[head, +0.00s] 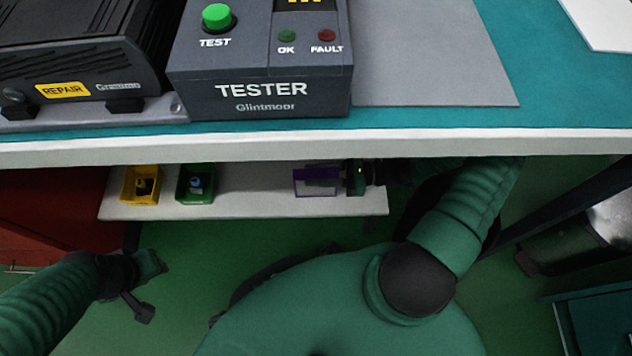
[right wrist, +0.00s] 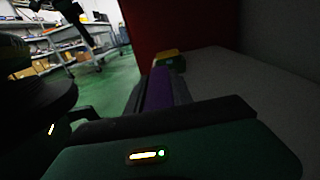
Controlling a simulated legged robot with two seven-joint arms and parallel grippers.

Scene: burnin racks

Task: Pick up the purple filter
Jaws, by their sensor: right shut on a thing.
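The purple filter (head: 316,174) is a flat panel with a purple frame and a pale middle, over the right part of the white lower shelf under the bench. My right gripper (head: 345,181) reaches in under the bench from the right and is shut on the filter's right edge. In the right wrist view, the filter (right wrist: 165,90) shows as a purple strip beyond the dark gripper body. I cannot tell whether it touches the shelf. My left gripper (head: 146,284) is low at the left, fingers spread and empty, away from the filter.
The lower shelf (head: 250,204) holds a yellow bin (head: 129,198) and a green bin (head: 183,197) to the left, each with something inside. The bench edge (head: 450,146) overhangs it. A tester (head: 262,78) and a repair unit (head: 75,60) stand on top. A red cabinet (head: 50,215) is left.

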